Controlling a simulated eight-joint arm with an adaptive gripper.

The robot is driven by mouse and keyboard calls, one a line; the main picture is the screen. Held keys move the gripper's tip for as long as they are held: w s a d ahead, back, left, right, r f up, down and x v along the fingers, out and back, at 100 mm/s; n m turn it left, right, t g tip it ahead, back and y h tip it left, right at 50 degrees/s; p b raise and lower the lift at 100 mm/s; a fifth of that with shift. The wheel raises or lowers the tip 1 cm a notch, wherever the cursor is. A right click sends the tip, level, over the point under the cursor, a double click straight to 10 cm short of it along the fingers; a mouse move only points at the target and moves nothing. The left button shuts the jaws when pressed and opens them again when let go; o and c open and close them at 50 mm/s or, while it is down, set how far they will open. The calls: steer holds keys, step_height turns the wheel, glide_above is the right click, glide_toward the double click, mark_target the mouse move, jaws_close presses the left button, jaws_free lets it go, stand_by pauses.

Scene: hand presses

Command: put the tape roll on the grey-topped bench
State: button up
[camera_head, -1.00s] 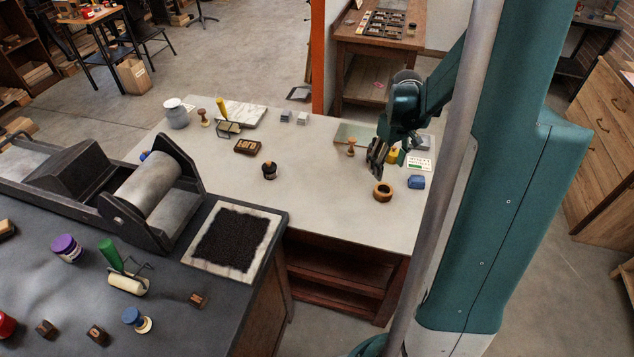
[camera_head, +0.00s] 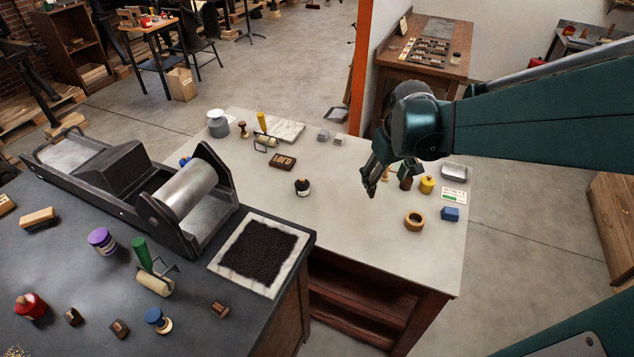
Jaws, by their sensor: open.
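The tape roll (camera_head: 414,221), a brown-orange ring, lies flat near the right end of the pale-topped bench (camera_head: 345,225). The other bench has a dark grey top (camera_head: 190,310) and stands at the lower left, in front of the pale one. My gripper (camera_head: 369,190) is open and appears empty. It points down over the pale bench, left of the tape roll and apart from it. Its exact height above the top is hard to tell.
A blue block (camera_head: 450,214) and yellow jar (camera_head: 427,185) stand near the roll. A dark jar (camera_head: 302,187) stands left of my gripper. A press (camera_head: 150,175), inked slab (camera_head: 262,252) and green-handled roller (camera_head: 150,270) occupy the dark bench. Patches between its small items are bare.

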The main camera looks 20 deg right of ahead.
steer(key=s+a+r+t, duration=0.2)
steer(key=s+a, duration=0.3)
steer(key=a, duration=0.5)
steer(key=s+a+r+t+y, duration=0.1)
steer(key=s+a+r, duration=0.4)
steer(key=a, duration=0.5)
steer(key=shift+s+a+r+t, duration=0.25)
steer(key=shift+s+a+t, duration=0.25)
steer(key=shift+t, duration=0.3)
